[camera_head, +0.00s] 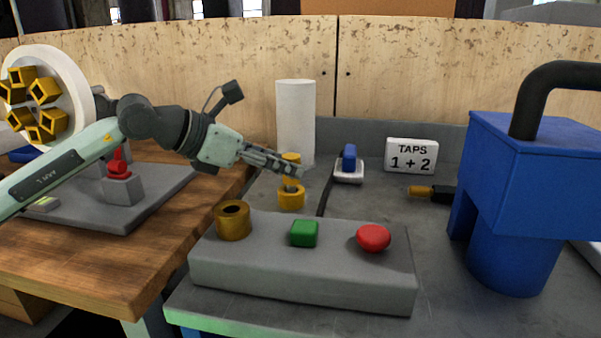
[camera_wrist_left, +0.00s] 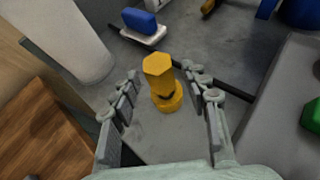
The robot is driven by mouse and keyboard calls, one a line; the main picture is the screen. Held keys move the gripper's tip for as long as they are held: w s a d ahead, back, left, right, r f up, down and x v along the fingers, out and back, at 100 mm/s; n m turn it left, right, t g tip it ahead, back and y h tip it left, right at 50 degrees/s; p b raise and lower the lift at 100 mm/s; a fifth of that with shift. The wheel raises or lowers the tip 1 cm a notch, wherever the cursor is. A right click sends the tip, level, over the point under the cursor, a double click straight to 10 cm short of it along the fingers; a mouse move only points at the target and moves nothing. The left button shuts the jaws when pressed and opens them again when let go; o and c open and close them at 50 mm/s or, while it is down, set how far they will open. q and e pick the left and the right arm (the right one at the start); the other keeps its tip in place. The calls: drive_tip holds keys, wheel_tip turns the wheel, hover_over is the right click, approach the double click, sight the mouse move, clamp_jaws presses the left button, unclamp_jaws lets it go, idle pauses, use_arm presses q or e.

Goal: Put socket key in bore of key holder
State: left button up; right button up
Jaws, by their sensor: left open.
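The yellow socket key (camera_head: 291,158) stands upright on the grey table, with a hexagonal upper part and a wider round collar below. It also shows in the left wrist view (camera_wrist_left: 158,72), between the two fingers with space on both sides. My left gripper (camera_head: 296,170) is open around the key's upper part and hides some of it in the head view. The key holder appears to be the brass cylinder (camera_head: 233,220) with a dark open bore on top, at the left end of a grey box. The bore looks empty. My right gripper is not in view.
The grey box (camera_head: 300,279) carries a green button (camera_head: 304,233) and a red button (camera_head: 373,238). A white cylinder (camera_head: 295,120) stands behind the key. A blue-and-white item (camera_head: 349,166) with a dark cable lies behind. A blue machine (camera_head: 520,190) stands right.

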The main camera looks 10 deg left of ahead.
use_arm(q)
drive_tip(key=v, duration=0.5)
drive_tip(key=shift+s+a+r, duration=0.1)
drive_tip(key=shift+s, duration=0.1)
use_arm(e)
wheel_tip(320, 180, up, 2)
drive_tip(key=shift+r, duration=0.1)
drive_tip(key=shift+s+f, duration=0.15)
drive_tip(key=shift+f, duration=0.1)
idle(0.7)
use_arm(q)
drive_tip(key=shift+c, duration=0.3)
idle(0.5)
